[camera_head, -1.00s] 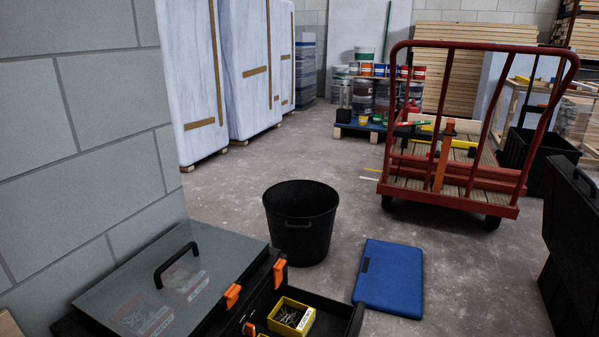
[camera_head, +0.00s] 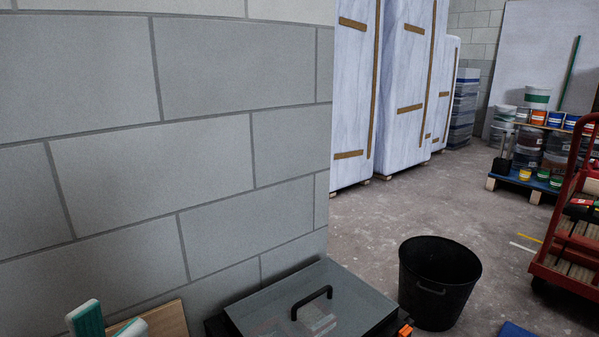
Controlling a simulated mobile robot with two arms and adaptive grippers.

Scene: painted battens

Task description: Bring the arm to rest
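My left gripper (camera_head: 107,324) shows at the bottom left edge of the head view. Its two white and teal fingertips stand apart, and I see nothing held between them. The rest of this gripper and its arm are below the picture edge. My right gripper is not in view.
A grey block wall (camera_head: 150,150) fills the left side. A wooden board (camera_head: 168,319) lies near my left gripper. A clear-lidded black toolbox (camera_head: 262,312) stands by the wall, with a black bucket (camera_head: 439,285) to its right. A red cart (camera_head: 570,270) is at the right edge.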

